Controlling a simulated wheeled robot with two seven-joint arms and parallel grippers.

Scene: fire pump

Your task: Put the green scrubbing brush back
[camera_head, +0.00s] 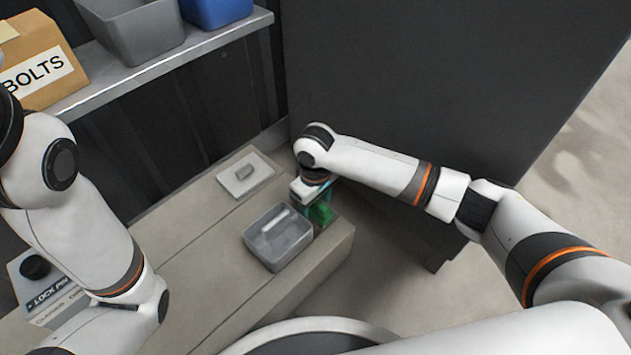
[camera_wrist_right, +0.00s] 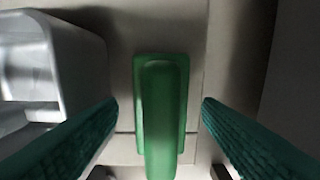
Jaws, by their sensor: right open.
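The green scrubbing brush (camera_wrist_right: 160,115) lies on the bench top, its raised handle facing up in the right wrist view. In the head view the green brush (camera_head: 321,213) shows partly below my right gripper, beside the grey bin. My right gripper (camera_head: 312,204) is over the brush. In the right wrist view its two green ribbed fingers (camera_wrist_right: 160,110) are open, one on each side of the brush and apart from it. My left arm comes in at the left of the head view, but its fingers are hidden.
A grey bin (camera_head: 258,246) stands on the bench (camera_head: 190,257) just left of the brush. A shelf holds a BOLTS box (camera_head: 42,66) and bins. A dark cabinet (camera_head: 420,80) rises behind my right arm.

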